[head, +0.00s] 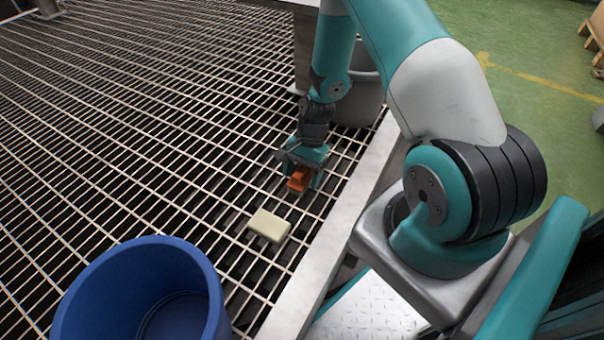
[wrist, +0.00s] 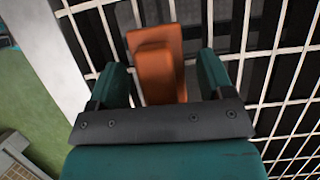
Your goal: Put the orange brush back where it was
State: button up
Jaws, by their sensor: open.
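The orange brush (head: 299,180) is at the grating near its right metal edge in the head view. It also shows in the wrist view (wrist: 158,60), lying between the two fingers. My gripper (head: 304,177) is above and around the brush, pointing down. In the wrist view my gripper (wrist: 160,85) is open, with a finger on each side of the brush and visible gaps beside it. The lower part of the brush is hidden by the gripper body in the wrist view.
A cream block (head: 269,225) lies on the grating (head: 130,130) nearer the camera. A blue bucket (head: 90,285) stands at the lower left. A grey bin (head: 362,100) stands behind my arm. A metal edge (head: 325,250) bounds the grating on the right. The grating's left is clear.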

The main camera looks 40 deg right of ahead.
jog(key=p+v, duration=0.4)
jog(key=v, duration=0.7)
jog(key=shift+r, duration=0.4)
jog(key=s+a+r+n+t, duration=0.1)
jog(key=s+a+r+n, duration=0.2)
jog(key=a+r+n, duration=1.15)
jog(key=s+a+r+n, duration=0.6)
jog(key=s+a+r, duration=0.3)
jog(key=s+r, duration=0.5)
jog(key=shift+s+a+n+t, duration=0.25)
jog(key=shift+a+n+t, duration=0.05)
jog(key=shift+n, duration=0.05)
